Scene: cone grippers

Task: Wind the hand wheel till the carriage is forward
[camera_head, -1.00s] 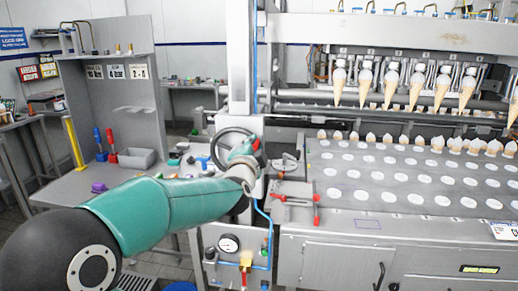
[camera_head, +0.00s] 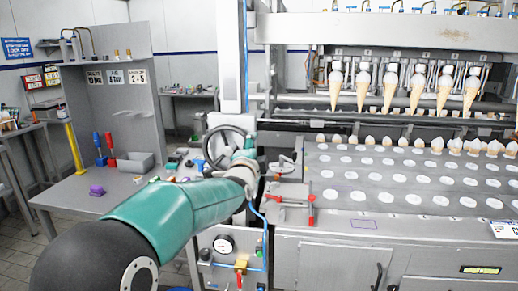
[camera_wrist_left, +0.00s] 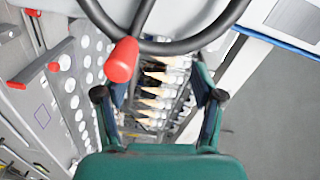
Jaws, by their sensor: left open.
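The hand wheel (camera_head: 207,150) has a dark rim and stands upright at the left end of the machine. In the left wrist view its rim (camera_wrist_left: 190,44) arcs across the top, with a red knob (camera_wrist_left: 122,60) on it. My left gripper (camera_head: 245,157) is at the wheel's lower right side in the head view. In the left wrist view the gripper (camera_wrist_left: 160,94) is open, its fingers spread; the knob shows near the left finger, not clasped. The row of cone holders with cones (camera_head: 389,92) hangs over the machine bed; which part is the carriage I cannot tell.
The machine bed (camera_head: 340,174) has rows of white round holes. A red-handled clamp (camera_head: 310,208) and a gauge panel (camera_head: 223,245) sit right and below my arm. A side table at left holds a grey bin (camera_head: 134,162) and a purple piece (camera_head: 97,190).

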